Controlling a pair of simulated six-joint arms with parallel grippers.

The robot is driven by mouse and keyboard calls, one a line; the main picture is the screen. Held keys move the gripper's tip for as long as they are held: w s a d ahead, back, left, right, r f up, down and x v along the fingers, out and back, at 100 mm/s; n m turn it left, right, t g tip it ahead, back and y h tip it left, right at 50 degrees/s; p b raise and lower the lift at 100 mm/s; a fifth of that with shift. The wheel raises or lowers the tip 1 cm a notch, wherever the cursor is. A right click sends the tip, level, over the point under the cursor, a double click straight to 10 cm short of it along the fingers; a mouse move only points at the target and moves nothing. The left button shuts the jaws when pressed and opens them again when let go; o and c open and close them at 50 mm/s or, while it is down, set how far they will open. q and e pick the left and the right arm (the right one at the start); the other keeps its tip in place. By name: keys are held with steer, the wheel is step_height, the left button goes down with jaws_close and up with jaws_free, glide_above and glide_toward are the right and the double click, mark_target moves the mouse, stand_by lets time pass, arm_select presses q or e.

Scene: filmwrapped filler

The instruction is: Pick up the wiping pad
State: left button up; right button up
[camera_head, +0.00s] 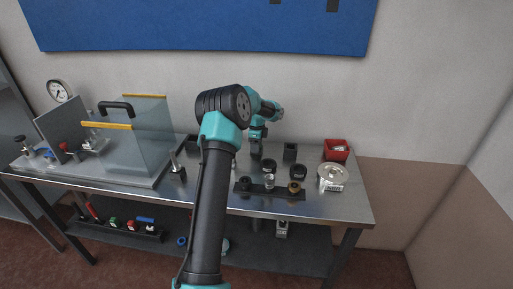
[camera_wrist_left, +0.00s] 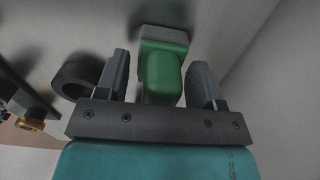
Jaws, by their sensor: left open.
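A green block with a grey end (camera_wrist_left: 163,72), which looks like the wiping pad, shows in the left wrist view. It sits between the two spread fingers of my left gripper (camera_wrist_left: 162,78), with a gap on each side. In the head view my left gripper (camera_head: 256,150) points down over the back middle of the metal bench. The pad cannot be made out there, as the gripper covers that spot. My right gripper is in neither view.
A dark strip with fittings (camera_head: 269,190) lies at the bench front, with black rings (camera_head: 298,172) behind it. A dark block (camera_head: 290,152), a red bin (camera_head: 336,150) and a round metal dish (camera_head: 332,176) stand right. A clear guard box (camera_head: 140,145) stands left.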

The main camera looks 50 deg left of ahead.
arm_select(q)
steer(key=shift+c, duration=0.3)
steer(key=c, duration=0.9)
steer(key=shift+r, duration=0.2)
steer(key=shift+c, duration=0.2)
step_height(320, 180, up, 10)
steer(key=shift+f, duration=0.15)
